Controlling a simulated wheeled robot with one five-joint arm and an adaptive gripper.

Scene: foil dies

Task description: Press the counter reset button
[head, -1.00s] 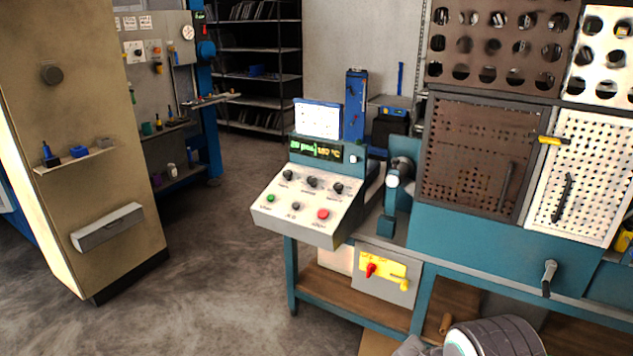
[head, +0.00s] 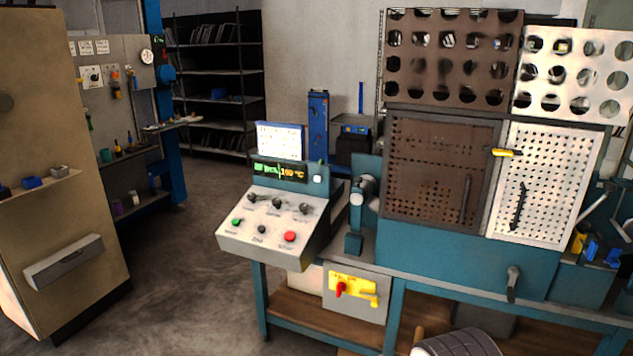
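The control box (head: 270,219) stands at the left end of the teal bench, its sloped pale face toward me. It carries several black knobs (head: 277,202), a green button (head: 236,222), a small black button (head: 262,229) and a red button (head: 290,236). Above them is a dark display (head: 279,171) with green and orange digits, and a pale round button (head: 317,178) at its right. The labels are too small to read, so I cannot tell which one is the counter reset. My gripper is not in view; a grey ribbed part at the bottom edge looks like my arm.
Perforated panels (head: 432,172) stand upright on the bench (head: 455,262) to the right. A lever (head: 513,283) sticks out of the bench front. A yellow plate with a red switch (head: 341,289) is below the box. A tan cabinet (head: 70,200) is at left; open floor lies between.

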